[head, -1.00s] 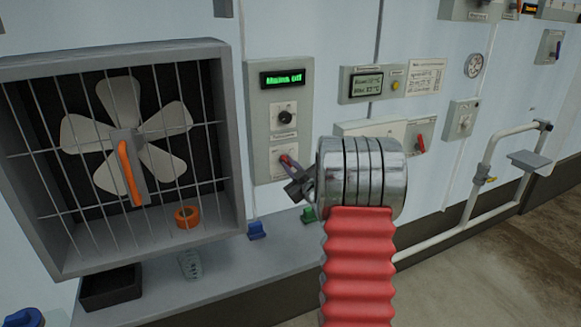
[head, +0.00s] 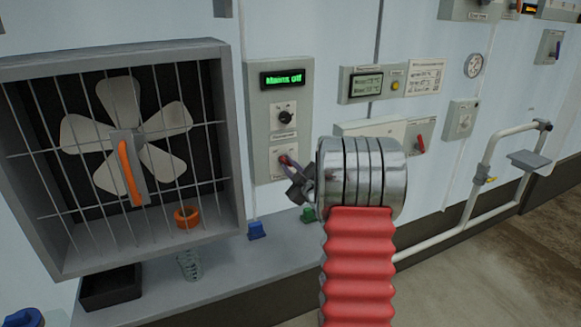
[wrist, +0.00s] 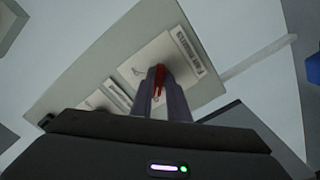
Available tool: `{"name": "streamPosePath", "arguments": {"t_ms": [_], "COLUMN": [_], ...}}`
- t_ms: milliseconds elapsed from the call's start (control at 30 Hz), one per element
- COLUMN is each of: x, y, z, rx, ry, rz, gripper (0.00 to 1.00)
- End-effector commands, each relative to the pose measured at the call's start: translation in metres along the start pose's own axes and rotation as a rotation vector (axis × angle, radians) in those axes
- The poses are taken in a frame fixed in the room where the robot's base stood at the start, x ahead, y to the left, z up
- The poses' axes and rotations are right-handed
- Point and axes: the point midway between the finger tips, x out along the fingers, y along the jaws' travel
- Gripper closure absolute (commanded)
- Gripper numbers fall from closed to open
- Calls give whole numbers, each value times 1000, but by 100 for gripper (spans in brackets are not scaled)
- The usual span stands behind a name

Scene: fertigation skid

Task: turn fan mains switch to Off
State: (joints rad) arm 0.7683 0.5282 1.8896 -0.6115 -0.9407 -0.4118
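A grey control box (head: 256,130) on the wall right of the fan has a green display (head: 283,79) that appears to read "Mains off". Below it are a dark knob and, on the lower plate, a red switch handle (head: 284,160). The fingers partly hide the handle and lower plate.
A caged fan (head: 128,140) juts out at the left. A second box with a red switch (head: 420,144) and white pipework (head: 470,205) stand at the right.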

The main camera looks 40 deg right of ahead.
Motion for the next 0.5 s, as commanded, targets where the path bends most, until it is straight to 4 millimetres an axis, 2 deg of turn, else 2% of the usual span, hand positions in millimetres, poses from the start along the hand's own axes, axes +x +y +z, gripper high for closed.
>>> {"name": "streamPosePath", "arguments": {"t_ms": [233, 500], "x": [0, -1], "y": [0, 1], "z": [0, -1], "rx": [2, 1], "ry": [0, 2], "rz": [0, 2], "gripper": [70, 70]}}
